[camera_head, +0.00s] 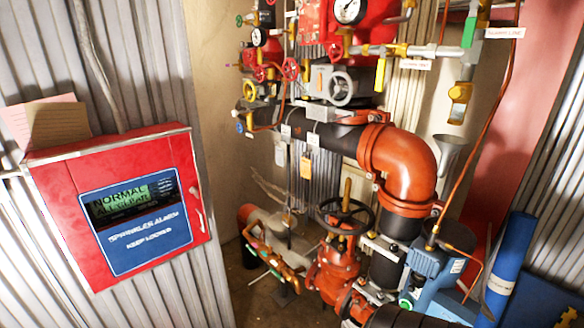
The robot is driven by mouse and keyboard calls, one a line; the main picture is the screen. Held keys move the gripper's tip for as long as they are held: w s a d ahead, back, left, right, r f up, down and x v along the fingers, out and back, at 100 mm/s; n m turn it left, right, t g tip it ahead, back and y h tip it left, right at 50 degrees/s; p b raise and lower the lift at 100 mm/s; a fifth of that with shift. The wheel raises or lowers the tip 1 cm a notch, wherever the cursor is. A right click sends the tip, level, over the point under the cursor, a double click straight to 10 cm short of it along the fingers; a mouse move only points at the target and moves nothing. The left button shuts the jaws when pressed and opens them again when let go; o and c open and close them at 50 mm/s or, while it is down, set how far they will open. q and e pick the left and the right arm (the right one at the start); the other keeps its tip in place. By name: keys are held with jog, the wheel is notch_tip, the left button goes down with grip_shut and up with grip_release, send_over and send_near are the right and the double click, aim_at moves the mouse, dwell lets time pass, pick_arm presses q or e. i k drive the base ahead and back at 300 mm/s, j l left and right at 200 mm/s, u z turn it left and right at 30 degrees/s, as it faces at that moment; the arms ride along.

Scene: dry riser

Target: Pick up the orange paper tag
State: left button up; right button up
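A small orange paper tag (305,167) hangs below the black horizontal pipe (335,137), near the middle of the view. It hangs upright in front of the ribbed metal wall, with a white tag (280,154) close to its left. Its fine print is too small to read. Neither of my grippers shows in the head view.
A red alarm panel (70,188) with a blue face stands at the left, with papers (58,126) on top. A large orange elbow (408,160), a red valve with a black handwheel (345,215), and a blue device (435,275) crowd the right and lower middle. Gauges and small valves fill the top.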

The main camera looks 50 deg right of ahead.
aim_at(305, 163)
jog(key=z, duration=1.85)
